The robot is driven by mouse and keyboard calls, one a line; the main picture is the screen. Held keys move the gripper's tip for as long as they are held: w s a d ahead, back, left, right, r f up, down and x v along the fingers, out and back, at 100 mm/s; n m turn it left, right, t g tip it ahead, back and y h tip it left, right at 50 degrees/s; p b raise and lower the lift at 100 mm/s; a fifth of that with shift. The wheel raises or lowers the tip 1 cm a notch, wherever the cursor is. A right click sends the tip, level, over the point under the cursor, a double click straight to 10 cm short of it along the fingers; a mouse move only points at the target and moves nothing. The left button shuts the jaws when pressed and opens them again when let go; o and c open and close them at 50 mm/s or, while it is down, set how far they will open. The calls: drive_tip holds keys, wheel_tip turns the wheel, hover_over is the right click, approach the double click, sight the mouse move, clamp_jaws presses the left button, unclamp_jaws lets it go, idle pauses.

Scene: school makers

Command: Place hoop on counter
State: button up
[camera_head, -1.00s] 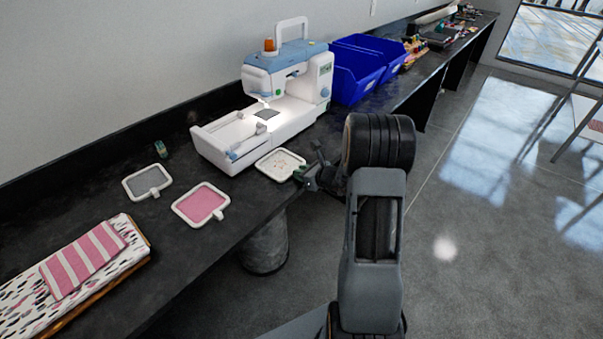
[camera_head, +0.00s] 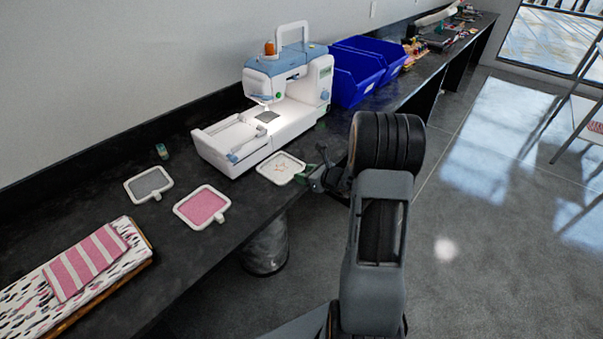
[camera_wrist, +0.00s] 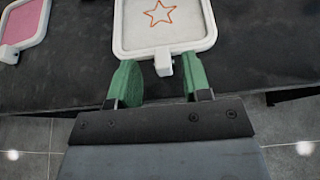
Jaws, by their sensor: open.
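A white embroidery hoop (camera_head: 281,168) with a star stitched on pale cloth lies flat on the black counter (camera_head: 110,205), in front of the sewing machine. In the wrist view the hoop (camera_wrist: 128,43) shows an orange star outline, and its small clasp points down between my green fingertips. My gripper (camera_wrist: 155,82) is open, with one finger on each side of the clasp. A gap shows between each finger and the clasp. In the head view my gripper (camera_head: 310,178) is at the counter's front edge, beside the hoop.
A hoop with pink cloth (camera_head: 202,207) and one with grey cloth (camera_head: 149,184) lie to the left. A white and blue sewing machine (camera_head: 280,120) stands behind, with blue bins (camera_head: 358,72) to its right. Folded striped fabric (camera_head: 85,262) lies at the front left.

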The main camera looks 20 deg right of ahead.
drive_tip(key=v, duration=0.9)
drive_tip(key=s+a+r+n+g+y, duration=0.1)
drive_tip(key=s+a+r+n+g, duration=0.15)
drive_tip(key=a+n, duration=0.4)
drive_tip(key=s+a+r+n+g+y, duration=0.1)
drive_tip(key=s+a+n+g, duration=0.25)
drive_tip(key=a+n, duration=0.3)
drive_tip(key=s+a+r+n+g+h, duration=0.3)
drive_tip(key=s+n+h, duration=0.4)
drive_tip(key=n, duration=1.1)
drive_tip(key=s+a+r, duration=0.1)
drive_tip(key=s, duration=0.2)
drive_tip(key=shift+r+h, duration=0.2)
drive_tip(key=shift+h, duration=0.1)
drive_tip(key=shift+r, duration=0.1)
